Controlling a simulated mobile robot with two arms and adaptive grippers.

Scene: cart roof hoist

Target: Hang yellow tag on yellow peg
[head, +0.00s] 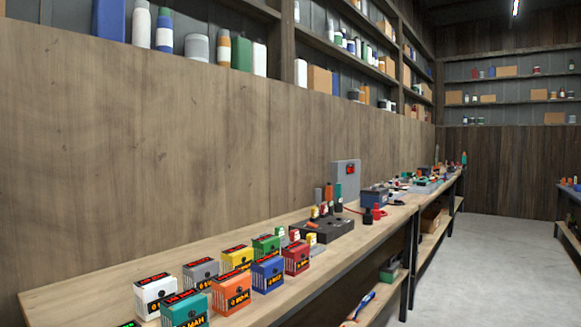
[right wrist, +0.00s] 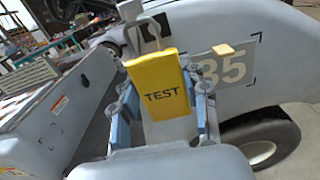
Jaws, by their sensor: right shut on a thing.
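The yellow tag (right wrist: 158,92) with the word TEST fills the middle of the right wrist view. My right gripper (right wrist: 162,105) is shut on it, with a blue-padded finger at each side. The tag stands roughly upright, with a pale loop (right wrist: 148,22) above its top edge. Behind it is a grey vehicle-like body (right wrist: 215,25) with a large number ending in 35. A small orange-yellow piece (right wrist: 225,49) shows to the right of the tag; I cannot tell whether it is the yellow peg. Neither gripper nor the tag is in the head view.
In the head view a long wooden bench (head: 345,260) holds several coloured battery-like boxes (head: 237,290) and a grey upright panel (head: 345,178). Shelves line the wall. The floor (head: 490,250) at right is clear. A dark wheel (right wrist: 262,138) shows in the right wrist view.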

